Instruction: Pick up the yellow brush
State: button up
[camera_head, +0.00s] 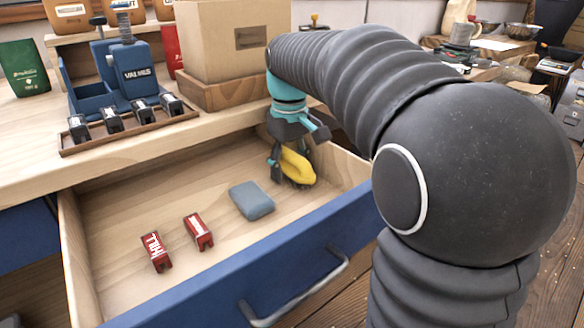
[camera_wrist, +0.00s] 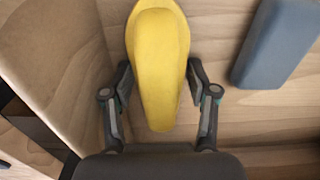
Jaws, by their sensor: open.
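The yellow brush (camera_head: 297,166) is at the back right of the open drawer, its dark bristles partly showing below the yellow body. My gripper (camera_head: 291,160) reaches down into the drawer around it. In the wrist view the brush (camera_wrist: 160,70) lies lengthwise between the two fingers of my gripper (camera_wrist: 160,115). The fingers are open, one on each side, with a small gap visible beside each. The brush's far end runs out of the top of the wrist view.
The drawer (camera_head: 225,283) also holds a blue-grey block (camera_head: 251,200), which shows in the wrist view (camera_wrist: 277,42), and two red items (camera_head: 156,252) (camera_head: 198,232). Drawer walls stand close to my gripper. A cardboard box (camera_head: 228,40) stands on the counter above.

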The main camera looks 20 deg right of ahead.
aim_at(289, 152)
jog(key=c, duration=1)
jog(key=shift+r, duration=0.15)
notch_tip(289, 152, up, 18)
jog(key=p, duration=0.3)
jog(key=shift+p, duration=0.35)
